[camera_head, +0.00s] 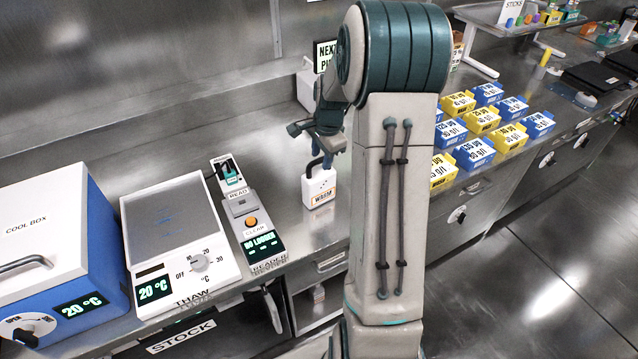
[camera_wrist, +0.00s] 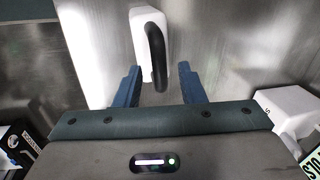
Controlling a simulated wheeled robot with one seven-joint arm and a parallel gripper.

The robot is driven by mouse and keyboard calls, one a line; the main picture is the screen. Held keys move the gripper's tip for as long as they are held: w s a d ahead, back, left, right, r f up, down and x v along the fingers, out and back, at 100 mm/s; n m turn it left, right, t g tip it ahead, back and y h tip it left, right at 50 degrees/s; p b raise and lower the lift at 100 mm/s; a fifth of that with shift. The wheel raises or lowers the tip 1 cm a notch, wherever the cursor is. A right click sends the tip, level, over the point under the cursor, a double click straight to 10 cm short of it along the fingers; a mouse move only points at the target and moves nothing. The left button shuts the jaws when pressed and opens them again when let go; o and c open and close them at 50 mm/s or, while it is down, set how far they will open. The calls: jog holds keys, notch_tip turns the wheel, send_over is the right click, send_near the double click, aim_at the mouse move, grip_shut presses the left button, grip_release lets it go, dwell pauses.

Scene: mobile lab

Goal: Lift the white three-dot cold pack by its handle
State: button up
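The white cold pack (camera_head: 318,190) stands upright on the steel bench, right of the reader. It has a black loop handle on top and an orange-edged label that seems to read WARM. Its dots are too small to count. In the wrist view the pack (camera_wrist: 142,45) shows from above with its black handle (camera_wrist: 157,50). My gripper (camera_head: 322,142) is just above the handle in the head view. In the wrist view its two blue fingers (camera_wrist: 159,84) are spread, with the handle in line with the gap. Nothing is held.
The reader (camera_head: 248,222), thaw plate (camera_head: 172,240) and blue-and-white cool box (camera_head: 60,235) stand to the left. A sign (camera_head: 324,54) and a partly hidden white object (camera_head: 306,88) are behind. Several blue and yellow boxes (camera_head: 482,122) fill the bench to the right.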

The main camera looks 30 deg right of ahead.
jog(key=shift+w+f, duration=0.25)
jog(key=shift+f, duration=0.95)
grip_shut()
jog(key=shift+r, duration=0.1)
dwell(0.4)
